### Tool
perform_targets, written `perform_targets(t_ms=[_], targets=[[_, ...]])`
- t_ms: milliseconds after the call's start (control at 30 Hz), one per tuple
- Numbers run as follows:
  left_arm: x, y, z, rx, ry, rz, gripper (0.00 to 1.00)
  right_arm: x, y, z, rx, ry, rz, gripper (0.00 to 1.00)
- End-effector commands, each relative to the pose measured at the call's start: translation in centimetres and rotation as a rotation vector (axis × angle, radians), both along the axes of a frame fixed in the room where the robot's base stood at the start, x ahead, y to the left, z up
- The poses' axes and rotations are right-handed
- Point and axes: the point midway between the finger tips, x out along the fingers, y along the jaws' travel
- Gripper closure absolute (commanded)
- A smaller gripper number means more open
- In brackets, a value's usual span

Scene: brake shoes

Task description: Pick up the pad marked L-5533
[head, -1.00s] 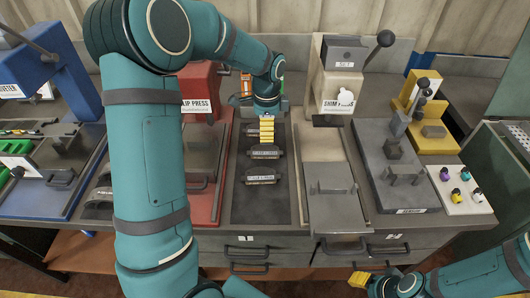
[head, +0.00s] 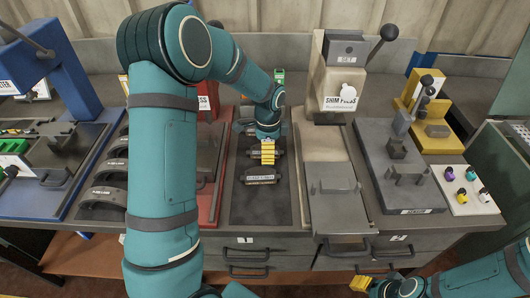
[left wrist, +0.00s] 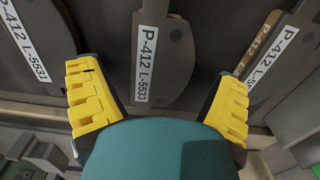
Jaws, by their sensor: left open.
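In the left wrist view, the dark grey pad (left wrist: 176,58) has a white label reading P-412 L-5533. It lies between the yellow fingers of my left gripper (left wrist: 156,78), which is open with a gap on each side.
A pad labelled L-5531 (left wrist: 30,40) lies left in the wrist view; another pad (left wrist: 288,62), its label partly hidden, lies right. The front pad (head: 260,179) sits on the dark tray (head: 259,211). A red press and a beige shim press (head: 340,75) flank the tray.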

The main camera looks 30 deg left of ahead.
Motion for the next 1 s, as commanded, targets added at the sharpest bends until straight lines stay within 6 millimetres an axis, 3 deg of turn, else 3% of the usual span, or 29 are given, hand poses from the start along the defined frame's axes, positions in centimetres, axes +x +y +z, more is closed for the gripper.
perform_targets(t_ms=[33, 67, 267, 633, 1000], targets=[[0.0, 0.0, 0.1, 0.0, 0.0, 0.0, 0.09, 0.0, 0.0, 0.0, 0.0, 0.0, 0.0, 0.53], [0.0, 0.0, 0.1, 0.0, 0.0, 0.0, 0.18, 0.0, 0.0, 0.0, 0.0, 0.0, 0.0, 0.53], [0.0, 0.0, 0.1, 0.0, 0.0, 0.0, 0.88, 0.0, 0.0, 0.0, 0.0, 0.0, 0.0, 0.53], [0.1, 0.0, 0.9, 0.0, -0.002, 0.0, 0.9, 0.0, 0.0, 0.3, 0.0, 0.001, 0.0, 0.53], [0.1, 0.0, 7.7, 0.0, -0.004, -0.001, 0.9, -0.4, 0.1, 2.1, 0.002, 0.009, 0.001, 0.53]])
